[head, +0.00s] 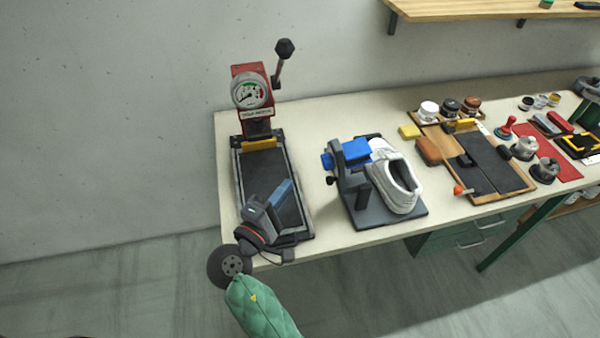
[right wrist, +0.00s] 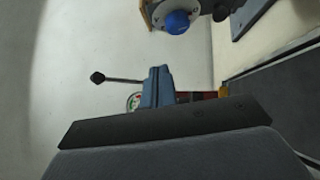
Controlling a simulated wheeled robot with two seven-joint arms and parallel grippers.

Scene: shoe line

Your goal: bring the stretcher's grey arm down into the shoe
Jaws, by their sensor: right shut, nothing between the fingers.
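The shoe stretcher (head: 351,196) stands on the bench, with a dark base plate, a grey upright and a blue block (head: 355,150) on top. A blue knob (head: 327,160) sticks out on its left and shows in the right wrist view (right wrist: 178,22). The white shoe (head: 398,195) lies on the base plate, right of the upright, its opening facing up. I cannot clearly make out the grey arm from the upright; none shows inside the shoe opening. My right gripper (head: 287,185) is shut and empty, left of the stretcher and apart from it. My left gripper is not in view.
A red press with a gauge (head: 252,94), a black-knobbed lever (head: 284,50) and a dark bed (head: 254,166) stands left, partly behind my right gripper. Right of the shoe is a wooden tray (head: 516,187) with jars and brushes nearby. Bare bench (head: 325,125) lies between press and stretcher.

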